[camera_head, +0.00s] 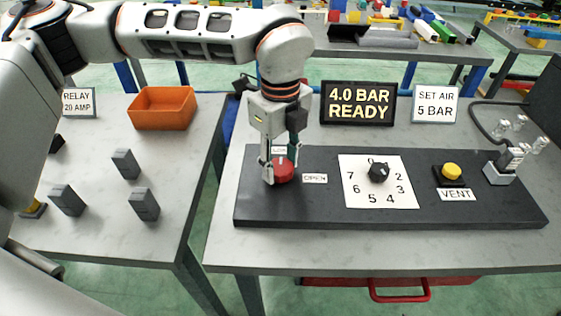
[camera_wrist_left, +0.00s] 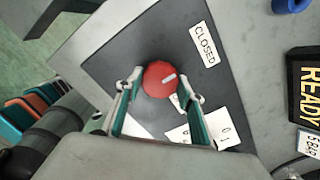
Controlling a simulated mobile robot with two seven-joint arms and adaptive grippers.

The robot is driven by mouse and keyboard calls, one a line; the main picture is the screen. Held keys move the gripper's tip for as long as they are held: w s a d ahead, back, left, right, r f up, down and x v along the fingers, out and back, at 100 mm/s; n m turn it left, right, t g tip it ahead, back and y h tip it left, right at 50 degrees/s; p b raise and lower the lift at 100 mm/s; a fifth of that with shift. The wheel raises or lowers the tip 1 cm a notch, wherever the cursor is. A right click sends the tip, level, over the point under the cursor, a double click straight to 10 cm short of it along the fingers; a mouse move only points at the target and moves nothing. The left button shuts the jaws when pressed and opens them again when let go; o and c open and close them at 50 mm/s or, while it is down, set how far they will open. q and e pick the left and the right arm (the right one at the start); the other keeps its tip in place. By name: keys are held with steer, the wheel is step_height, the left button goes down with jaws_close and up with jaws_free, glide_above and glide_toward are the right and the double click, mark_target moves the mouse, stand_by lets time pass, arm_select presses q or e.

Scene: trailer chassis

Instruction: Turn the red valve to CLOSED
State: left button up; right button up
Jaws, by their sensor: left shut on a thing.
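The red valve (camera_head: 284,171) is a round knob near the left end of the dark panel (camera_head: 262,212). My left gripper (camera_head: 280,168) points down at it and is shut on it, one finger on each side. The wrist view shows the red valve (camera_wrist_left: 158,79) between the left gripper's fingertips (camera_wrist_left: 165,84). Its white mark points right and slightly up, between the CLOSED label (camera_wrist_left: 203,44) and a partly hidden label below. In the head view the OPEN label (camera_head: 315,178) lies right of the valve; the label behind is mostly hidden by the gripper. My right gripper is not in view.
Right of the valve are a black dial (camera_head: 379,172) on a numbered plate, a yellow VENT button (camera_head: 452,171) and a grey fixture (camera_head: 499,174). Behind stand a "4.0 BAR READY" display (camera_head: 358,103) and a "SET AIR 5 BAR" sign (camera_head: 435,105). An orange bin (camera_head: 162,108) stands on the left table.

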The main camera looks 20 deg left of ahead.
mark_target(280, 166)
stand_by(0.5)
arm_select(q)
steer(key=o, duration=1.1)
step_height(280, 166, up, 12)
steer(key=shift+r, duration=0.1)
